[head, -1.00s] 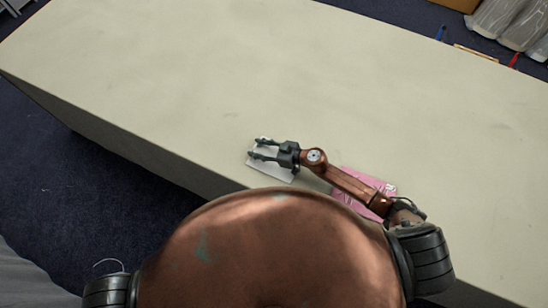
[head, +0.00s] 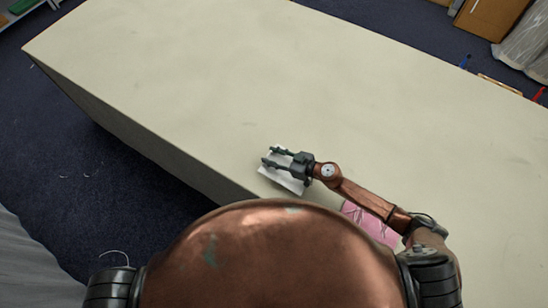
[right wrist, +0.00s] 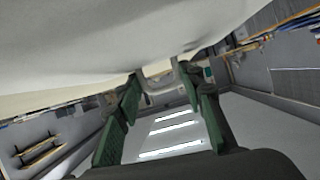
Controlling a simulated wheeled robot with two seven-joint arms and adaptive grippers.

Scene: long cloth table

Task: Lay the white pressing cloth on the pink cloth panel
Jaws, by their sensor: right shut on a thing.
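The white pressing cloth (head: 287,181) shows in the head view as a small flat white piece beneath my right gripper (head: 271,156), near the table's front edge. The right gripper is shut on the cloth; its fingers cover part of it. In the right wrist view, a pale fold is between the green fingertips (right wrist: 160,76). I cannot tell whether the cloth touches the table. The pink cloth panel (head: 366,221) lies to the right of the gripper, nearer my body, partly hidden under my right forearm. My left gripper is not in view.
The long pale table (head: 240,80) is bare across its middle and far left. Dark blue floor lies beyond the front edge.

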